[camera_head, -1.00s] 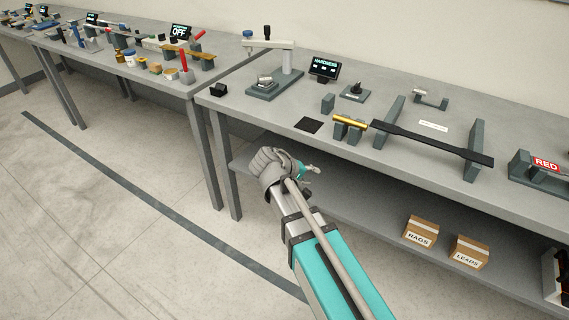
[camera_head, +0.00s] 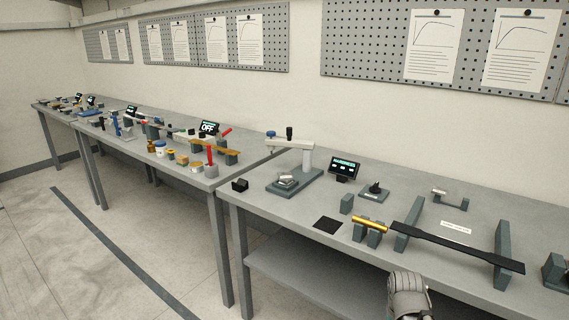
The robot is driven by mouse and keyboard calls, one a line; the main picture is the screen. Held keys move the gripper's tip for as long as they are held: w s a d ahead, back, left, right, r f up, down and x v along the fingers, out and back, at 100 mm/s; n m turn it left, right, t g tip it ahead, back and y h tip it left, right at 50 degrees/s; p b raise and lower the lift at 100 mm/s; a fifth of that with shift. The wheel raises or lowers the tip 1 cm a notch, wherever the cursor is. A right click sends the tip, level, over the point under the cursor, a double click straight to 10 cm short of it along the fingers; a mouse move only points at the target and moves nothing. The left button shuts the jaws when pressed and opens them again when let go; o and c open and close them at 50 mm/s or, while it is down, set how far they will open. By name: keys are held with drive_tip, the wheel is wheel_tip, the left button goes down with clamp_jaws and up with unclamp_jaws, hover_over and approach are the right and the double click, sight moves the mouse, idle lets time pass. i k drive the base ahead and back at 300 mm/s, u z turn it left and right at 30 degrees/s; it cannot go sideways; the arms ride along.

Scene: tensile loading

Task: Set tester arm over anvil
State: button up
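The hardness tester (camera_head: 298,165) stands at the left end of the near bench, with a grey base, a round post and a pale horizontal arm (camera_head: 290,143) at its top. The arm reaches left from the post and carries a dark knob and a blue-topped part. The anvil (camera_head: 287,181) sits low on the base with a small metal piece on it. The arm's outer end appears above the anvil's side of the base; exact alignment cannot be told.
A hardness display (camera_head: 344,168) stands right of the tester. A black box (camera_head: 239,185), a dark mat (camera_head: 327,225), a brass cylinder (camera_head: 370,223) on blocks and a long black bar (camera_head: 455,246) on supports occupy the bench. Another crowded bench lies left.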

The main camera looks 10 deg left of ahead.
sight(289, 142)
drive_tip(key=u, duration=0.3)
drive_tip(key=k, duration=0.8)
drive_tip(key=u, duration=0.5)
drive_tip(key=k, duration=0.55)
drive_tip(key=u, duration=0.6)
drive_tip(key=i, duration=1)
drive_tip(key=u, duration=0.45)
drive_tip(key=i, duration=0.8)
drive_tip(key=z, duration=0.5)
drive_tip(key=i, duration=0.55)
drive_tip(key=z, duration=0.7)
drive_tip(key=i, duration=0.45)
drive_tip(key=z, duration=0.4)
